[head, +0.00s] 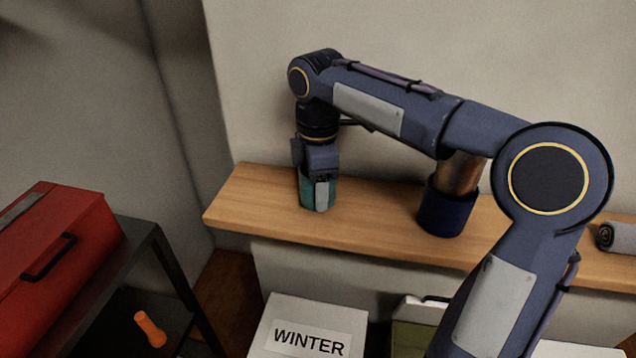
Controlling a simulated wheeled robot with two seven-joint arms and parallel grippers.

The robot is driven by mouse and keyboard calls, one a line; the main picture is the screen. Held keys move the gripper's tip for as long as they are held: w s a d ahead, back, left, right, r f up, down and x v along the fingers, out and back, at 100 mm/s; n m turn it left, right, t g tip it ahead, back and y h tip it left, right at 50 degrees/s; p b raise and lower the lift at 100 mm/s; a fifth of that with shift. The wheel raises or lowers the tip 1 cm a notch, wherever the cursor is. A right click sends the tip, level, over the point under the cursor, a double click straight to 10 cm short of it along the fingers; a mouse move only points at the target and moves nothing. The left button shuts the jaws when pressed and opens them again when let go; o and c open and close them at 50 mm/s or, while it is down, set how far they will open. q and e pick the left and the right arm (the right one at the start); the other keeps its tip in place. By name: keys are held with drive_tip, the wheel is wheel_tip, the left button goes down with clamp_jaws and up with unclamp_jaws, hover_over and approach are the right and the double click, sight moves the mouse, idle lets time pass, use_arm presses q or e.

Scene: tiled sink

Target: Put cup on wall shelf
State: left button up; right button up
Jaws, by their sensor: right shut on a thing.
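A teal cup (308,196) is at the left part of the wooden wall shelf (370,216). My right gripper (318,190) points down over the cup and is shut on it; the gripper covers part of the cup. The cup looks upright, with its base at or very near the shelf surface; I cannot tell for certain if it touches. My left gripper is not in view.
A dark blue container with a copper-brown top (447,208) stands on the shelf, partly behind my arm. A rolled grey cloth (622,236) lies at the shelf's right. A red toolbox (50,250) sits on a dark rack at left. A white box marked WINTER (285,312) is below.

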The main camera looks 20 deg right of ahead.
drive_tip(key=shift+f, duration=0.1)
drive_tip(key=o, duration=1)
wheel_tip(320, 180, up, 12)
drive_tip(key=shift+r+p, duration=0.15)
drive_tip(key=shift+p, duration=0.75)
